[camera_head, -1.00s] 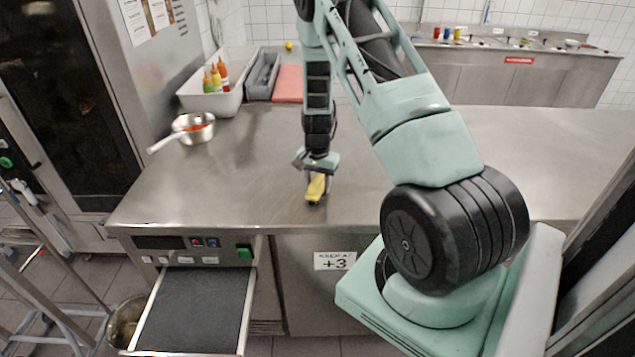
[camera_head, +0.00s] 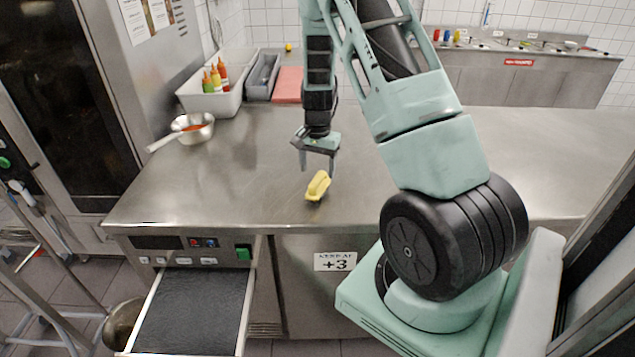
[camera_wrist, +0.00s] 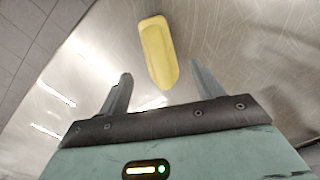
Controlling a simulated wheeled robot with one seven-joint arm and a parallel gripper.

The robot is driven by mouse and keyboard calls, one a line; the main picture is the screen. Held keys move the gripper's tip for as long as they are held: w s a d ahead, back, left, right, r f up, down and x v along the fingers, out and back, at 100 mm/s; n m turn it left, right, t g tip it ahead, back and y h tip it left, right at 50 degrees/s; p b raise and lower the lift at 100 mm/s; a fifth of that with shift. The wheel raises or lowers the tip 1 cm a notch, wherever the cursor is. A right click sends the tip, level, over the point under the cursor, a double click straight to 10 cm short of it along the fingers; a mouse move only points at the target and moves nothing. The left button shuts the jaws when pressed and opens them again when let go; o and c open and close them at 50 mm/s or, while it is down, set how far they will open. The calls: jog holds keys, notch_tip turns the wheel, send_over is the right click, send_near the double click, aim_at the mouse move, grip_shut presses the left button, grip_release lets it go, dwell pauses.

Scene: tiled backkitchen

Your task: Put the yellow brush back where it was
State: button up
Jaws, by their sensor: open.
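The yellow brush (camera_head: 318,185) lies on the steel worktop (camera_head: 240,180), near its front edge, above the cabinet with the +3 label. My gripper (camera_head: 317,168) is open and empty, just above and behind the brush. In the wrist view the brush (camera_wrist: 158,50) lies beyond the fingertips, roughly in line with the gap between them. My gripper's two fingers (camera_wrist: 160,83) are spread apart there and do not touch the brush.
An open drawer (camera_head: 245,312) with a dark inside sticks out below the worktop at left. A saucepan (camera_head: 195,128), a white bin with sauce bottles (camera_head: 225,103), a grey tray (camera_head: 262,77) and a red board (camera_head: 289,85) stand at the back left. The worktop's right side is clear.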

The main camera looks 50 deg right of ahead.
aim_at(317, 178)
notch_tip(317, 178, up, 6)
jog(key=b, duration=0.1)
jog(key=s+a+r+n, duration=0.15)
jog(key=a+n, duration=0.25)
jog(key=a, duration=0.6)
jog(key=s+a+r+n+y, duration=0.1)
jog(key=a+r+n, duration=0.2)
jog(key=a, duration=0.7)
jog(key=s+a+r+n, duration=0.15)
jog(key=a+n, duration=0.25)
jog(key=a, duration=0.6)
jog(key=s+a+r+n, duration=0.1)
jog(key=s+a+n, duration=0.4)
jog(key=s, duration=0.4)
jog(key=s+a+r+n, duration=0.2)
jog(key=s+a+n, duration=0.4)
jog(key=s+a, duration=0.2)
jog(key=shift+s+a, duration=0.3)
jog(key=shift+s, duration=0.55)
jog(key=shift+f+b, duration=0.95)
jog(key=shift+b, duration=0.05)
